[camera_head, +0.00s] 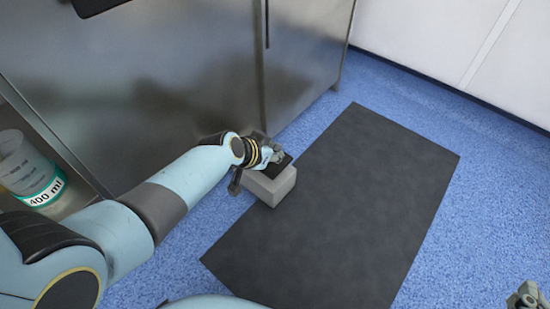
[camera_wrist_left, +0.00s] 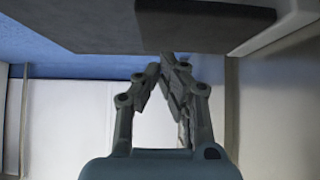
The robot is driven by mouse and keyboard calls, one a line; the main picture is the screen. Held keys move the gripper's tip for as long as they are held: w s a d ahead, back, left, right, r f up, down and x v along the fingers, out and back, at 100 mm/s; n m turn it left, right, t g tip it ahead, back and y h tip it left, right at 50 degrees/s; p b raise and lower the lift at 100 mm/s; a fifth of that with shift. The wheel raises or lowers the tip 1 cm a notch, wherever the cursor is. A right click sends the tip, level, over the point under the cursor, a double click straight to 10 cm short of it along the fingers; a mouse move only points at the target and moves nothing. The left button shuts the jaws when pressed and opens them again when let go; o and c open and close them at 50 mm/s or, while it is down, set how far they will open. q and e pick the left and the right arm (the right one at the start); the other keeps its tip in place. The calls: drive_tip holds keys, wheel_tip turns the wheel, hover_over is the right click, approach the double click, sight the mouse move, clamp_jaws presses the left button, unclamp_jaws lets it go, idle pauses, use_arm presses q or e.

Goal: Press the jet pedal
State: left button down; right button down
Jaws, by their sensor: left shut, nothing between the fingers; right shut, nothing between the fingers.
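The pedal (camera_head: 272,187) is a light grey block with a black top, on the floor at the left edge of a dark mat. My left gripper (camera_head: 279,156) is shut and empty, right at the pedal's black top and covering part of it. Whether it touches or presses the pedal cannot be told. In the left wrist view the closed fingertips (camera_wrist_left: 168,60) sit just below a dark surface, with a light grey block at the upper right. My right gripper (camera_head: 528,297) is partly in view at the bottom right corner, shut and empty, away from the pedal.
The dark mat (camera_head: 340,210) lies flat on the blue floor (camera_head: 400,100). A steel cabinet (camera_head: 130,80) stands close behind my left arm. A beaker marked 400 ml (camera_head: 30,175) stands at the far left. The mat right of the pedal is clear.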

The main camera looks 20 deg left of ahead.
use_arm(q)
drive_tip(key=shift+f+b, duration=0.45)
drive_tip(key=shift+f, duration=0.2)
use_arm(e)
drive_tip(key=w+r+t, duration=0.3)
drive_tip(key=w+r, duration=0.1)
drive_tip(key=r, duration=0.2)
drive_tip(key=shift+w+a+r+n+y, duration=0.2)
drive_tip(key=shift+a+r+n+y, duration=0.05)
drive_tip(key=shift+a+n+y, duration=0.1)
